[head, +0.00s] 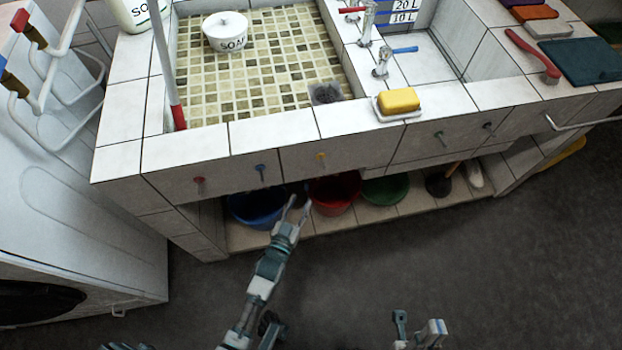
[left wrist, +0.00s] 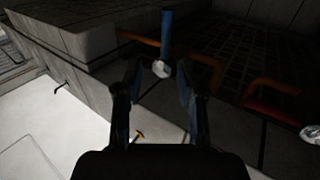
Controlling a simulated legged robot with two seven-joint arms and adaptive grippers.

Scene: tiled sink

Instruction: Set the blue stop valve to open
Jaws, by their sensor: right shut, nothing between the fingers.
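The blue stop valve (left wrist: 167,32) shows in the left wrist view as a blue lever with a pale metal body, beside copper-coloured pipes under the counter. Its lever points up in that picture, crosswise to the pipe beside it. The head view does not show it; the counter hides it. My left gripper (head: 291,208) reaches below the counter front. In the left wrist view its fingers (left wrist: 160,75) are apart, with the valve's metal end seen between the tips; contact cannot be told. My right gripper (head: 418,331) is shut and empty, low in the head view, away from the counter.
A blue basin (head: 254,208), a red bucket (head: 335,195) and a green basin (head: 385,190) stand on the low shelf. Another lever, red (left wrist: 270,108), sits to the right among the pipes. Small coloured knobs stick out of the counter front (head: 290,162). The floor (head: 360,270) is clear.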

